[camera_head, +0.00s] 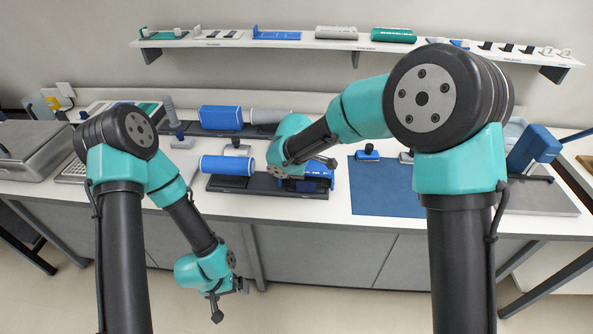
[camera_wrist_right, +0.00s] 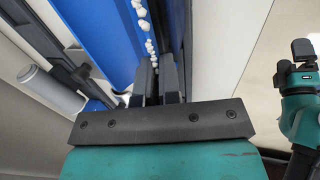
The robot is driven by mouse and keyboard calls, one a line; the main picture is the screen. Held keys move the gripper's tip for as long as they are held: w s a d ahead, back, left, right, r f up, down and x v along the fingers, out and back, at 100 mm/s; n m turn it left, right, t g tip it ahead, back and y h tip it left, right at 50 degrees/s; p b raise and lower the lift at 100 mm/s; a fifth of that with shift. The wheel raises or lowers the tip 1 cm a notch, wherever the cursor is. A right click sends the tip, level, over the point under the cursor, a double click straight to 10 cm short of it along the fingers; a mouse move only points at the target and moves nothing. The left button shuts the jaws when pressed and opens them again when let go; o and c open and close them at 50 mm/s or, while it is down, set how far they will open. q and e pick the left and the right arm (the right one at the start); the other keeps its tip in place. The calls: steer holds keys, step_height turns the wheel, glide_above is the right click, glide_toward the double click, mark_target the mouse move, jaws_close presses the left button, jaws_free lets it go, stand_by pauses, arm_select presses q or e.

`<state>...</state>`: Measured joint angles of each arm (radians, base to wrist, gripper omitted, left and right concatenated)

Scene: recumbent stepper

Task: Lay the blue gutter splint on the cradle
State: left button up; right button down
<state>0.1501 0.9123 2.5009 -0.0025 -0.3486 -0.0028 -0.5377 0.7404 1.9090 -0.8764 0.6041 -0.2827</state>
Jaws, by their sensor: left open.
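A blue piece with small white marks (camera_head: 318,173), which looks like the gutter splint, lies at the right end of a long black base (camera_head: 235,187), which I take as the cradle. My right gripper (camera_head: 325,163) is over it, partly hidden by my own wrist. In the right wrist view a long blue surface with white bead-like bits (camera_wrist_right: 105,35) runs close beside the right fingers (camera_wrist_right: 159,75). Whether they grip its edge is unclear. My left gripper (camera_head: 230,298) is open and empty, low in front of the table.
A blue roll (camera_head: 228,165) lies at the left of the front base. Another blue roll (camera_head: 220,117) lies behind. A blue mat (camera_head: 385,187) is to the right. A shelf (camera_head: 360,45) with splints runs along the wall. The metal box (camera_head: 30,150) stands at left.

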steer(key=shift+f, duration=0.4)
stand_by(0.3)
steer(key=c, duration=0.9)
jaws_free()
steer(key=shift+c, duration=0.2)
steer(key=v, duration=0.7)
stand_by(0.5)
steer(key=v, duration=1.7)
steer(key=shift+s+r, duration=0.15)
steer(key=shift+s, duration=0.05)
